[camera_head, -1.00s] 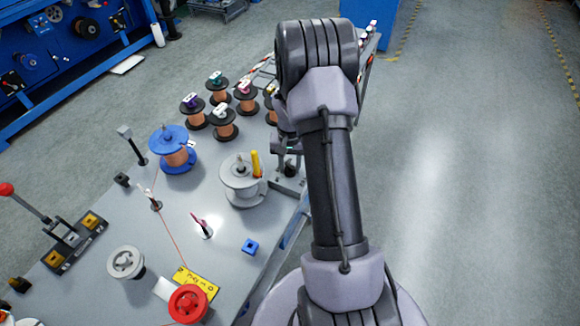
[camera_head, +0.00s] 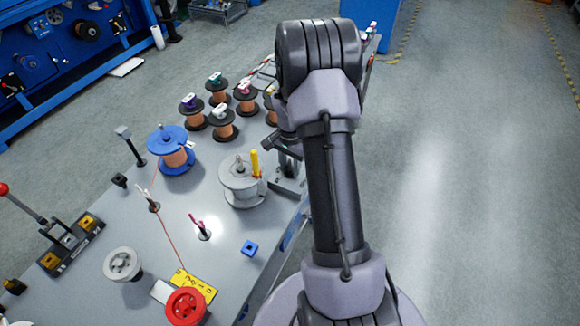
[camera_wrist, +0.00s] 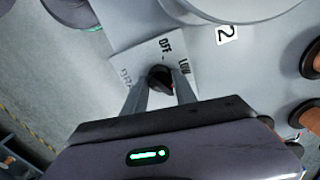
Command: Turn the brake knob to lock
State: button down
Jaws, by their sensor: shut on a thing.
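In the wrist view the black brake knob (camera_wrist: 159,73) sits on a light grey label plate (camera_wrist: 130,52). The words OFF and LOW show on the plate, with a fainter, partly readable word at its left. My gripper (camera_wrist: 160,82) has one finger on each side of the knob and is shut on it. A small reddish mark shows on the knob between the fingers; where it points I cannot tell clearly. No LOCK label is readable. In the head view my arm hides the knob, and the fingers cannot be made out.
A grey spool (camera_head: 240,182) with a yellow upright piece stands on the table (camera_head: 215,270) left of my arm. A blue spool (camera_head: 172,150) and several copper-wound spools (camera_head: 222,125) stand behind. A red wheel (camera_head: 186,307) is at the front. The floor at right is clear.

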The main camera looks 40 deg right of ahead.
aim_at(290, 167)
dwell(0.4)
jog(key=c, duration=1)
grip_release()
jog(key=shift+r, duration=0.1)
notch_tip(290, 167, up, 17)
jog(key=p, duration=0.6)
jog(key=shift+r, duration=0.1)
